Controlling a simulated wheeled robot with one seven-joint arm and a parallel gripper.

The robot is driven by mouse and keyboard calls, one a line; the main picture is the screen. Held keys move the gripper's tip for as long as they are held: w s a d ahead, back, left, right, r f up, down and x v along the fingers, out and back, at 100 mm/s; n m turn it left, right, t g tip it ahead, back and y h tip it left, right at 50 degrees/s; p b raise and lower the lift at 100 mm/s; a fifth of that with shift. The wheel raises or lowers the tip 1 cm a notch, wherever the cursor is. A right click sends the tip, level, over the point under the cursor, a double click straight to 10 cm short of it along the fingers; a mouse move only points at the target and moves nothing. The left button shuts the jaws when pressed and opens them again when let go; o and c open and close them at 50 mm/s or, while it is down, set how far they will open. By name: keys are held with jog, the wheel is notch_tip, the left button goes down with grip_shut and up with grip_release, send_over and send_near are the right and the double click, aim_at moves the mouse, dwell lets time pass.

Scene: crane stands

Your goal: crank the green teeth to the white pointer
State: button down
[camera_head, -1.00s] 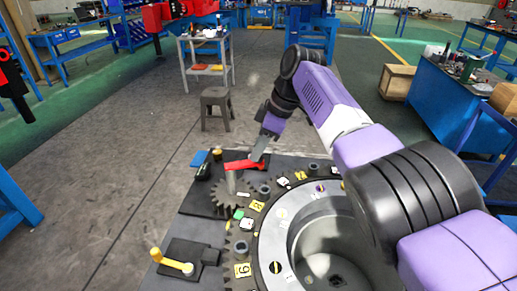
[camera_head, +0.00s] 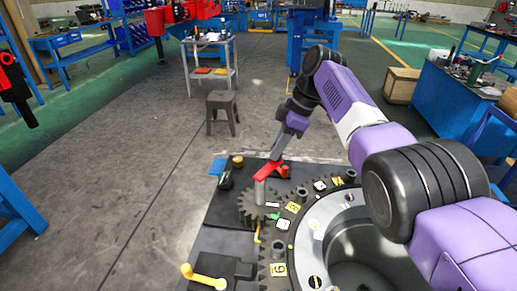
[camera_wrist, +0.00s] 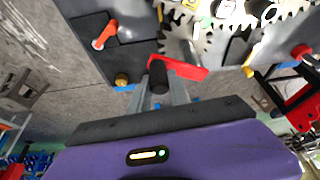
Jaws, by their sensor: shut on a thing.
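My gripper (camera_wrist: 161,98) is shut on the dark knob (camera_wrist: 160,76) of the red crank (camera_wrist: 188,69). In the head view the red crank (camera_head: 268,172) sits on a post above the small dark gear (camera_head: 254,208), at the edge of the big toothed ring (camera_head: 330,215). A green mark (camera_head: 275,217) is on the ring near where the gears meet. A small white bar, apparently the white pointer (camera_head: 272,204), lies just above the green mark with a small gap. A yellow pointer (camera_head: 258,235) is further down the ring's left edge.
A yellow-handled crank (camera_head: 205,276) stands at the front left. A black part (camera_head: 225,178) and brass knob (camera_head: 237,160) lie left of the red crank. Numbered yellow tags (camera_head: 278,269) and dark posts (camera_head: 279,249) dot the ring. A stool (camera_head: 222,108) stands beyond on open floor.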

jog(key=shift+w+a+r, duration=0.1)
jog(key=shift+w+r, duration=0.05)
jog(key=shift+w, duration=0.05)
dwell(0.4)
jog(key=c, duration=1.2)
grip_release()
jog(key=b+v, duration=0.1)
jog(key=v, duration=0.6)
jog(key=shift+r, duration=0.3)
